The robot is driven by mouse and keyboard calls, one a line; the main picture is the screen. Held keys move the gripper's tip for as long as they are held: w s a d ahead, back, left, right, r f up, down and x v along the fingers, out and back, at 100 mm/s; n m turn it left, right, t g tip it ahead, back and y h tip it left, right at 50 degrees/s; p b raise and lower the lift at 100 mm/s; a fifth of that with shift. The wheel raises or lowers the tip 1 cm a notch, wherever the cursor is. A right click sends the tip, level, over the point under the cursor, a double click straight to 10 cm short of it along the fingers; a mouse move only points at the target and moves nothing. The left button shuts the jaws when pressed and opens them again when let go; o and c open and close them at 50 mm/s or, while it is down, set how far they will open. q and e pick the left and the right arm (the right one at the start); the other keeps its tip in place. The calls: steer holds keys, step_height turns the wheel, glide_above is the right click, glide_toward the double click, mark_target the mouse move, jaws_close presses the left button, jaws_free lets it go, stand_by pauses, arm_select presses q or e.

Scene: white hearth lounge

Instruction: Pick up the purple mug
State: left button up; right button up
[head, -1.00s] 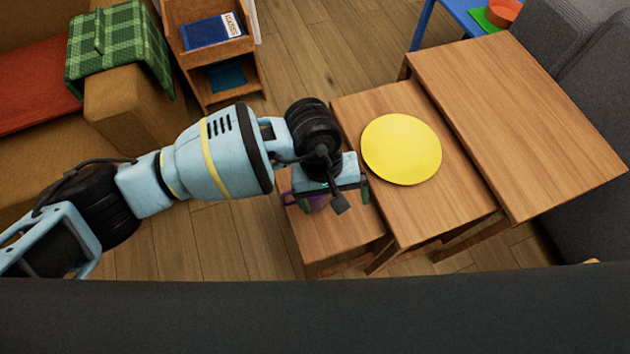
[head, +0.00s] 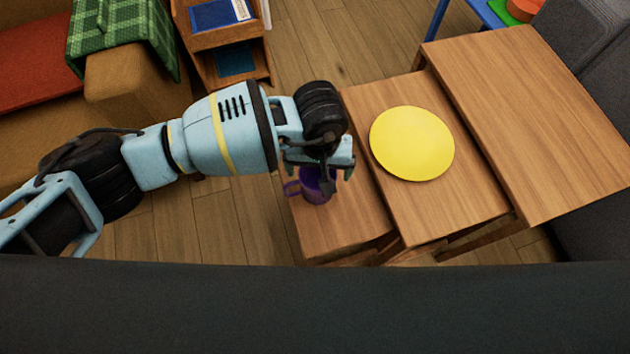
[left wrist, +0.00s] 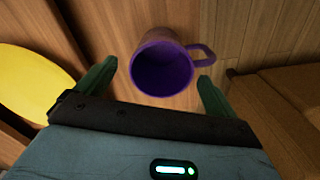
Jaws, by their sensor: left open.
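The purple mug (head: 318,190) stands on the smallest, lowest wooden table (head: 335,232), partly hidden by my left gripper in the head view. Its handle points left there. In the left wrist view the mug (left wrist: 163,66) shows its open rim, with the handle at the right. My left gripper (head: 335,174) is above and close to the mug. It is open and empty, its two green fingers (left wrist: 157,72) on either side of the mug's near rim in the left wrist view. I cannot tell whether they touch it. My right gripper is not in view.
A yellow round disc (head: 412,143) lies on the middle table (head: 470,215), right of the mug. A taller table (head: 540,120) stands farther right. A wooden shelf unit (head: 226,55) and a brown sofa (head: 128,85) are at the left. Wood floor lies between.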

mark_target(317, 178)
arm_select(q)
step_height(317, 178, down, 4)
steer(key=shift+a+b, duration=0.1)
steer(key=shift+b, duration=0.35)
steer(key=shift+f, duration=0.35)
steer(key=shift+r, duration=0.1)
steer(key=shift+c, duration=0.3)
steer(key=c, duration=1.2)
steer(key=shift+o, duration=0.2)
